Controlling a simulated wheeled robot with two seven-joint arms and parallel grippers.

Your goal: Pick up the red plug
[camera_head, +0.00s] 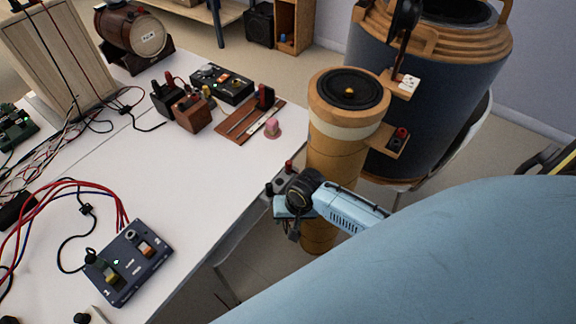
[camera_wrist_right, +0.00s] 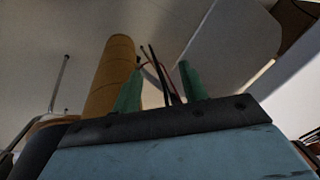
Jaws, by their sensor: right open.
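I cannot tell which red piece is the red plug. A small red piece (camera_head: 289,166) shows at the table's right edge, just above my right gripper. Another red piece (camera_head: 402,133) sits on the wooden bracket of the large dark speaker. A dark red block (camera_head: 265,97) stands on the brown board. My right gripper (camera_head: 290,208) is beside the table edge, left of the tan tube; its fingertips are not clear there. In the right wrist view its green fingers (camera_wrist_right: 160,85) stand apart, with thin dark and reddish wires showing between or behind them. My left gripper is not in view.
The tan tube speaker (camera_head: 333,150) and the large dark speaker (camera_head: 425,95) stand right of the white table (camera_head: 190,190). A blue switch box (camera_head: 130,262) with cables lies at its front. The middle of the table is mostly clear.

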